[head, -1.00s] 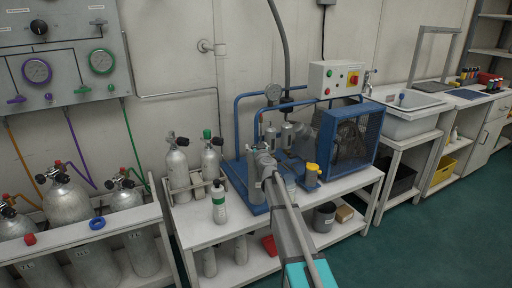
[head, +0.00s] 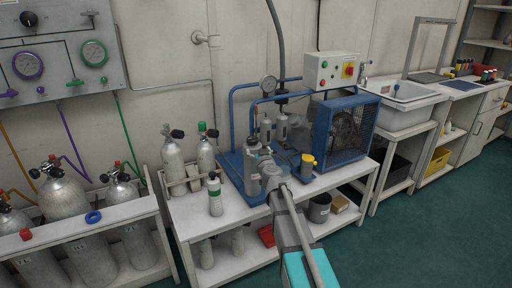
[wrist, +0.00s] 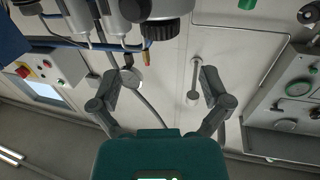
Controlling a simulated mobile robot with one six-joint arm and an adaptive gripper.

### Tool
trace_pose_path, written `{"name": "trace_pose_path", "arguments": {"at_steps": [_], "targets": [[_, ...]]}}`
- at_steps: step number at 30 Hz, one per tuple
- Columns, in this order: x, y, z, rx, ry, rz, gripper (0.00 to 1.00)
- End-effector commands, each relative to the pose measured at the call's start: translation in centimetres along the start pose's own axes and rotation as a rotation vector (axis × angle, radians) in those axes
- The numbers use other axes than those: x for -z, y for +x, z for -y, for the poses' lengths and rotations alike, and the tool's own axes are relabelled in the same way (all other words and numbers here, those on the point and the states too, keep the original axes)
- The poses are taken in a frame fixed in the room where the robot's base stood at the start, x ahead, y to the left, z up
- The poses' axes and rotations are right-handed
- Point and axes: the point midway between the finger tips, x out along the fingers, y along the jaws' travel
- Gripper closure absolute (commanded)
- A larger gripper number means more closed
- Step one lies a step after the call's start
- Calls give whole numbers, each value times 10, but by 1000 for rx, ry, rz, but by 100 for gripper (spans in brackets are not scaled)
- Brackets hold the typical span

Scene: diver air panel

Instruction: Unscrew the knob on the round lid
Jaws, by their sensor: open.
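My gripper (head: 272,172) is in front of the blue compressor (head: 340,130), beside a grey upright canister (head: 252,172). In the wrist view, its two dark fingers (wrist: 160,78) are spread wide with nothing between them. That view is upside down. A black ribbed knob (wrist: 160,29) on a grey body sits at its top, beyond the fingertips and apart from them. I cannot tell for certain that this is the knob of the round lid. In the head view, my gripper and arm hide part of this area.
A yellow-topped part (head: 307,161) stands right of my gripper. A bottle with a green band (head: 215,196) and grey cylinders (head: 173,166) stand to its left on the white bench (head: 195,226).

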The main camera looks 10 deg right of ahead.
Motion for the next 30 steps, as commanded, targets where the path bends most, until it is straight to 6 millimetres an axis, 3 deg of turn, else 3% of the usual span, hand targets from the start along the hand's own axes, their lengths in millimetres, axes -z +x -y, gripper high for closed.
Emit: {"name": "trace_pose_path", "arguments": {"at_steps": [20, 26, 30], "targets": [[0, -11, 4, 22, -1, 3, 3], [-6, -26, 27, 131, 0, 32, 3], [-19, -47, 53, 260, 2, 104, 3]]}}
